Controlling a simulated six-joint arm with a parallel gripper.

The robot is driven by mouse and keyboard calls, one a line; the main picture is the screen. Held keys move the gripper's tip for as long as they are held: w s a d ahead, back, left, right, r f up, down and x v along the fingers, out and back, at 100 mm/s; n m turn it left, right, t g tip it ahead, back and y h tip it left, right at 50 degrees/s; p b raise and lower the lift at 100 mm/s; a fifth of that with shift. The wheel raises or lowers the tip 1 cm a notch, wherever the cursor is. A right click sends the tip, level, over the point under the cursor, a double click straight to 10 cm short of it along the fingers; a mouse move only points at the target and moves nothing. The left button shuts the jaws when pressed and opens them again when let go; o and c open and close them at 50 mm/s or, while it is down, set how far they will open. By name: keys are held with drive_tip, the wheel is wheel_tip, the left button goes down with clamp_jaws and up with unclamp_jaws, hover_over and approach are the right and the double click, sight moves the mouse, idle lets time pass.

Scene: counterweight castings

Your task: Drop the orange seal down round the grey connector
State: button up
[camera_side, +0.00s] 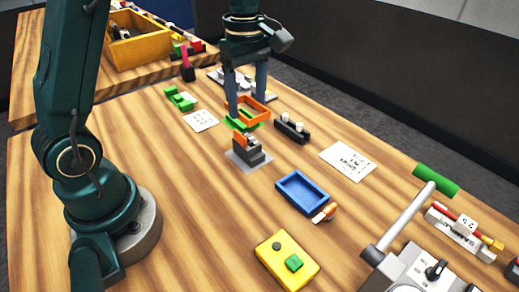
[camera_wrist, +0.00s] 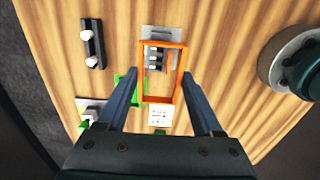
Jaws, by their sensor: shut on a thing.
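My gripper (camera_side: 247,106) points down and is shut on the orange seal (camera_side: 249,117), a thin open rectangular frame, held level above the table. In the wrist view the seal (camera_wrist: 160,101) spans between my two fingers (camera_wrist: 160,77). The grey connector (camera_side: 250,152) stands on a pale plate on the table, below and nearer the side camera than the seal. In the wrist view the connector (camera_wrist: 155,58) appears through the far part of the frame, partly overlapped by the far rim. The seal is apart from it.
A green part (camera_wrist: 125,90) lies near the seal, partly hidden. A black block with white pegs (camera_side: 292,131) is beside the connector. A blue tray (camera_side: 303,193), yellow button box (camera_side: 287,260) and white card (camera_side: 348,161) lie around. Bare wood is left of the connector.

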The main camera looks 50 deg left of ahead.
drive_tip(key=shift+f, duration=0.1)
hover_over(248, 142)
drive_tip(key=shift+f, duration=2.1)
drive_tip(key=shift+f, duration=2.75)
idle(0.4)
drive_tip(key=o, duration=0.9)
drive_tip(key=shift+r, duration=0.15)
drive_tip(key=shift+r, duration=3.4)
drive_tip(key=shift+d, duration=0.1)
